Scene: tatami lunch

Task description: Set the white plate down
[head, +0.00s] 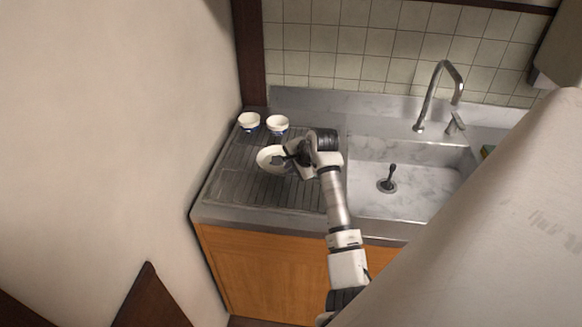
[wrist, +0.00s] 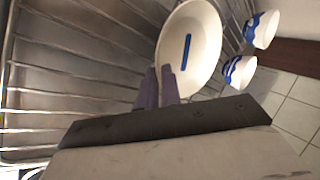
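The white plate (head: 265,160) is over the drying rack, left of the sink. In the wrist view the plate (wrist: 204,40) shows its inner face with a short blue stripe. My gripper (head: 287,152) is at the plate's right side in the head view. In the wrist view my gripper's two dark fingers (wrist: 158,78) are close together, one on each side of the plate's near rim, and look shut on it. I cannot tell whether the plate's underside touches the rack.
The metal drying rack (head: 240,188) has free room in front of the plate. Two white-and-blue cups (head: 249,121) (head: 277,124) stand behind the plate, close to the wall. The sink (head: 410,202) with a tall faucet (head: 431,97) lies to the right.

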